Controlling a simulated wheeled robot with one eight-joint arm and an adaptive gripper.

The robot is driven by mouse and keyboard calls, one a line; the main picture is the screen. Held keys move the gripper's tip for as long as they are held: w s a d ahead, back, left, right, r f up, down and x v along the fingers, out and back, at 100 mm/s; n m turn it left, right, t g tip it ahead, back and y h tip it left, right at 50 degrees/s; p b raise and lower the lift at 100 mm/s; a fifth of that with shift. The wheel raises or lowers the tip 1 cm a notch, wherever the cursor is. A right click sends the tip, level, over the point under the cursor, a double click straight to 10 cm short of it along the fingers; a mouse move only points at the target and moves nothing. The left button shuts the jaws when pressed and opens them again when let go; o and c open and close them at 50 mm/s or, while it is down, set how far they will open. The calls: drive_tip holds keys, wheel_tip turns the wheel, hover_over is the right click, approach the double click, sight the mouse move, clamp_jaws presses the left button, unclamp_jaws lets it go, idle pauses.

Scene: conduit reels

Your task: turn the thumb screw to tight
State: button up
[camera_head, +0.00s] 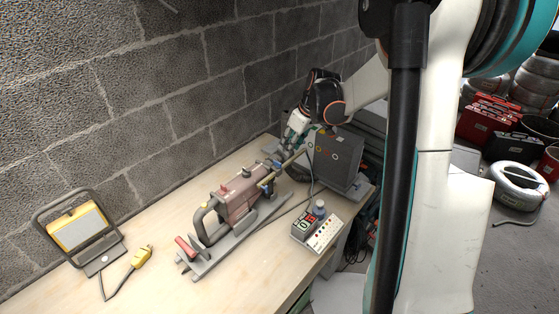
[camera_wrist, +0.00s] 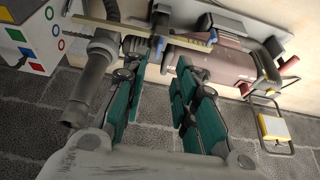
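A reddish-brown machine (camera_head: 238,200) with a dark loop handle and red knobs lies on a grey base on the bench. It also shows in the wrist view (camera_wrist: 222,65). A yellow bar (camera_wrist: 125,28) runs at its end, with a small blue part (camera_wrist: 158,47) below it. I cannot tell for sure whether this blue part is the thumb screw. My gripper (camera_head: 293,135) is above the bench near that end of the machine. In the wrist view my gripper (camera_wrist: 158,75) has its teal fingers apart, with nothing held between them. The blue part appears beyond the fingertips, apart from them.
A grey box (camera_head: 338,158) with coloured buttons stands right of the machine. A control box (camera_head: 306,226) with a white button panel sits at the bench front. A work lamp (camera_head: 78,228) and yellow plug (camera_head: 142,257) are at left. A block wall (camera_head: 150,100) stands behind.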

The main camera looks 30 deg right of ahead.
sight(277, 164)
drive_tip(key=b+x, duration=0.1)
drive_tip(key=x, duration=0.9)
drive_tip(key=shift+w+f+b, duration=0.1)
drive_tip(key=shift+f+b, duration=0.15)
drive_tip(key=shift+b, duration=0.1)
drive_tip(key=shift+c, duration=0.6)
clamp_jaws()
